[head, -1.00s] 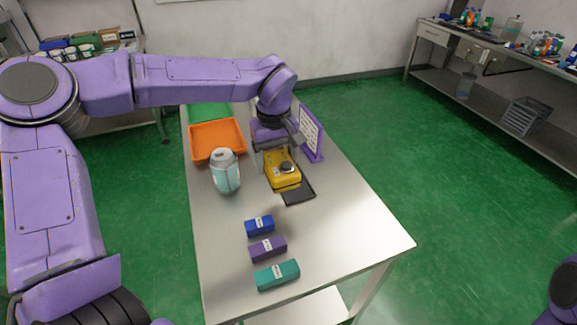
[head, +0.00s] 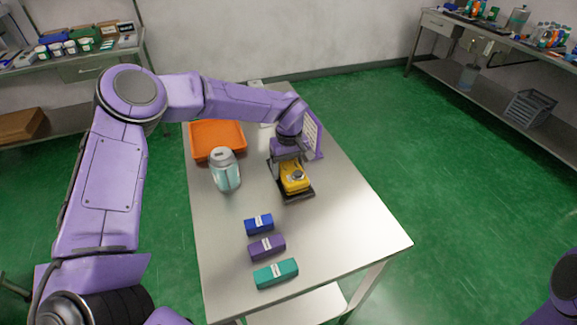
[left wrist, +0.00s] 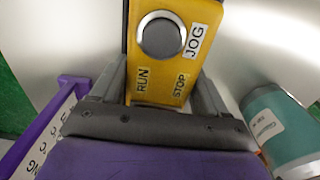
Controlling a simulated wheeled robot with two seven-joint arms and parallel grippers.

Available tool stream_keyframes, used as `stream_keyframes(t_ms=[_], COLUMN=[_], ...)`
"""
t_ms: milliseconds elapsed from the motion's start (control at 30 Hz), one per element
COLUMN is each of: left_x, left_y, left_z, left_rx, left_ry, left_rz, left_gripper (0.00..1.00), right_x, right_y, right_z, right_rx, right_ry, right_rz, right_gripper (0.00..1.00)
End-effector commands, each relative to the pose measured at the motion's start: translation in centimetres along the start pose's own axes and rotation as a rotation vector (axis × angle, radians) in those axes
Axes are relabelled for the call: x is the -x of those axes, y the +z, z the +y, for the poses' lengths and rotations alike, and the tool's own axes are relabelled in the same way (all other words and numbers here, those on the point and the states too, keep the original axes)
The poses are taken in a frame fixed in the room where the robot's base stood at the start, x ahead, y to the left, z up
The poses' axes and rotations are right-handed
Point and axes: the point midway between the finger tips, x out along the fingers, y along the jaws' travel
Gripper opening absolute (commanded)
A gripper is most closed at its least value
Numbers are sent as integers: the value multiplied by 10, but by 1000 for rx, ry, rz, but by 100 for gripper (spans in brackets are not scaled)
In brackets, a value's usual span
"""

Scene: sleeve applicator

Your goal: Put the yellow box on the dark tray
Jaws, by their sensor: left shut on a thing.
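The yellow box (head: 294,182) has a round grey knob on top, and in the left wrist view the box (left wrist: 160,72) shows RUN, STOP and JOG labels. My left gripper (head: 287,166) is shut on it; in the left wrist view a finger lies along each side. The dark tray (head: 299,199) is a thin flat plate on the table. The box is over the tray, whose dark edges show around it. I cannot tell whether the box touches the tray or hangs just above it. My right gripper is not in view.
A teal and grey canister (head: 225,172) stands left of the tray. An orange tray (head: 217,136) is behind it, and a purple sign (head: 312,135) stands behind the gripper. Blue (head: 259,224), purple (head: 267,247) and teal (head: 276,273) blocks lie in front. The table's right side is clear.

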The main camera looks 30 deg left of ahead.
Motion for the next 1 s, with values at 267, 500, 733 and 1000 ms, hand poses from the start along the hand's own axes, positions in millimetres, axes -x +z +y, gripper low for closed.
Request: stream_keyframes(t_ms=[267, 500, 733, 1000], left_x=[-3, 10, 68, 116], left_y=[0, 0, 0, 0], left_z=[0, 0, 1, 0], left_rx=[0, 1, 0, 1], left_ry=[-1, 2, 4, 1], left_rz=[-1, 0, 2, 1], left_gripper=[100, 100, 100, 100], right_x=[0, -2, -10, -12], right_y=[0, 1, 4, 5], right_z=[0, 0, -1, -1], right_rx=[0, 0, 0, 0], right_ry=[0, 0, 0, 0], right_rz=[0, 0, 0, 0], right_gripper=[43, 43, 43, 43])
